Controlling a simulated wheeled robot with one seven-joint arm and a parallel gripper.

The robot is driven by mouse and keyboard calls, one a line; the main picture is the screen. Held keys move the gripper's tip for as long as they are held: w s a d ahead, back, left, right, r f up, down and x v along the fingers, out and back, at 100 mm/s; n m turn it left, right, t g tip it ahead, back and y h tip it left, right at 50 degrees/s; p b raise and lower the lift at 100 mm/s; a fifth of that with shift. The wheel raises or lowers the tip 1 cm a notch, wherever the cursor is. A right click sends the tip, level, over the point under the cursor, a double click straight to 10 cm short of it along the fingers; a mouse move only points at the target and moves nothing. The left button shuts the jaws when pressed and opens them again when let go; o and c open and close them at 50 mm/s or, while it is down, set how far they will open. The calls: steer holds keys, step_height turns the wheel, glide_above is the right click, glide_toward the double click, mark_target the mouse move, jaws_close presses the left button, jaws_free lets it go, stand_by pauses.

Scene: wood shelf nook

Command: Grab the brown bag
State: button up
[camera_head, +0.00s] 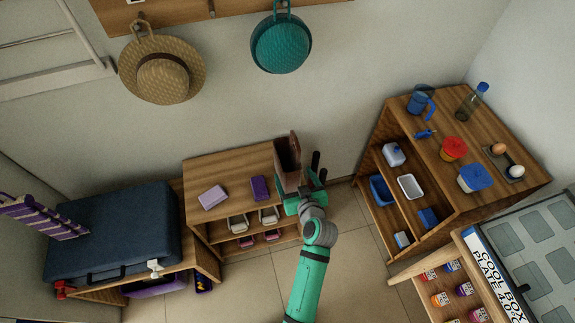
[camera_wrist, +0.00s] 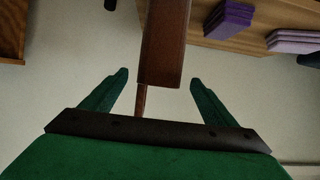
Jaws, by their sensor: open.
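The brown bag (camera_head: 288,162) stands upright at the right end of the low wooden shelf in the head view. My gripper (camera_head: 315,175) is at its right side, with the arm reaching up from below. In the wrist view the brown bag (camera_wrist: 165,45) shows as a narrow brown slab between the two green fingers of my gripper (camera_wrist: 158,85). The fingers are spread, with a gap on each side of the bag. I cannot tell how far the bag reaches in between them.
A purple block (camera_head: 260,188) and a lilac block (camera_head: 213,197) lie on the shelf top (camera_head: 230,170) left of the bag. A blue suitcase (camera_head: 115,230) is further left. A loaded wooden shelf unit (camera_head: 460,165) stands at right. Tiled floor is clear between.

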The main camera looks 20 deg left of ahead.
steer(key=x, duration=1)
steer(key=shift+w+a, duration=0.2)
steer(key=shift+w, duration=0.05)
steer(key=c, duration=1.1)
steer(key=shift+c, duration=0.7)
